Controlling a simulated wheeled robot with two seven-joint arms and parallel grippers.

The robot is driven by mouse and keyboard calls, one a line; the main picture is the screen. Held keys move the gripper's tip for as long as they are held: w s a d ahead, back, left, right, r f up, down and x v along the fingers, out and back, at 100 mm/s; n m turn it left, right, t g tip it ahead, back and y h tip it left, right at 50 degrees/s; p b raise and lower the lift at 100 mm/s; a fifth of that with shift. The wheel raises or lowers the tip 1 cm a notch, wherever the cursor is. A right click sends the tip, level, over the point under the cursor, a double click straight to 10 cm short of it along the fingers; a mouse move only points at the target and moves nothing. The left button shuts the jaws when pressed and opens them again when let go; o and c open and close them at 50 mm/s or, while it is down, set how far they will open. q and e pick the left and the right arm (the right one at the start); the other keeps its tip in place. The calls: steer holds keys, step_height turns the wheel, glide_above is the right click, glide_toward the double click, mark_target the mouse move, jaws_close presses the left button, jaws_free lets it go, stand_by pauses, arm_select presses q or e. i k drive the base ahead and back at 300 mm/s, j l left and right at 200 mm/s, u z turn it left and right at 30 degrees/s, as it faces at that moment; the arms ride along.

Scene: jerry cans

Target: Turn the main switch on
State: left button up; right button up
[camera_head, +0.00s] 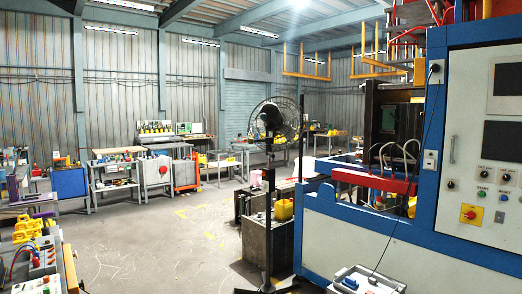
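A red rotary switch on a yellow plate (468,213) sits on the light grey front of a blue-framed control panel (465,130) at the right. It is small, and its position cannot be read. I cannot tell from a label whether it is the main switch. Another red round knob (163,170) shows on a grey cabinet far back at the left. Neither of my grippers is in view.
A blue-framed machine (340,230) fills the right side. A fan on a stand (269,190) is mid-picture. A button console (35,265) is at lower left. The floor (150,235) between is mostly open.

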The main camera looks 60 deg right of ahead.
mark_target(471, 214)
steer(key=z, duration=3.35)
